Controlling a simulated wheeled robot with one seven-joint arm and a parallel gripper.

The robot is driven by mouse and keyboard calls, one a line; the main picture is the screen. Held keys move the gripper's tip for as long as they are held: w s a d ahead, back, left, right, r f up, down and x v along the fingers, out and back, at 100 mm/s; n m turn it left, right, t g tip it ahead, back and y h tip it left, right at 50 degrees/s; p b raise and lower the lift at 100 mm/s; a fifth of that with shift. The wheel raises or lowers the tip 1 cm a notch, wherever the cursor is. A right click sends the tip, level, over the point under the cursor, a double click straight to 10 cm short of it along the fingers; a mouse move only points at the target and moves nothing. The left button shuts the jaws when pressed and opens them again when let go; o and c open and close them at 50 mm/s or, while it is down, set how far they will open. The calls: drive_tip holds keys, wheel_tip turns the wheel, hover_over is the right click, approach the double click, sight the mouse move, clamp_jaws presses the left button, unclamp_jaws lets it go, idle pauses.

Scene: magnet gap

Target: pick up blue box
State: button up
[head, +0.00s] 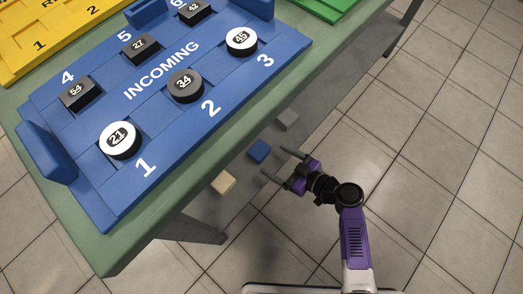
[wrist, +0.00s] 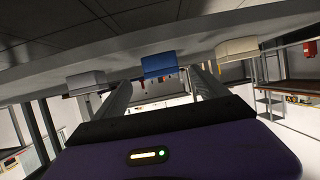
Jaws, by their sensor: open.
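The blue box (head: 259,151) is a small cube below the near edge of the green table, between a grey box (head: 287,119) and a beige box (head: 223,182). In the wrist view the blue box (wrist: 158,66) is ahead of my gripper (wrist: 166,76), roughly centred between the two fingers. In the head view my gripper (head: 281,166) is open and empty, with its fingers pointing toward the blue box and a small gap before it. The grey box (wrist: 86,82) and beige box (wrist: 237,49) also show in the wrist view, outside the fingers.
The green table (head: 115,255) overhangs beside the boxes. On it a blue INCOMING board (head: 150,75) carries numbered black and white pieces. A table leg (head: 195,229) stands past the beige box. The tiled floor (head: 450,150) on the right is clear.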

sight(265, 155)
drive_tip(key=b+x, duration=0.2)
drive_tip(key=x, duration=0.5)
drive_tip(key=shift+a+f+b, duration=0.1)
drive_tip(key=shift+a+b, duration=0.15)
drive_tip(key=shift+b, duration=0.05)
drive_tip(key=shift+c, duration=0.4)
drive_tip(key=c, duration=1.3)
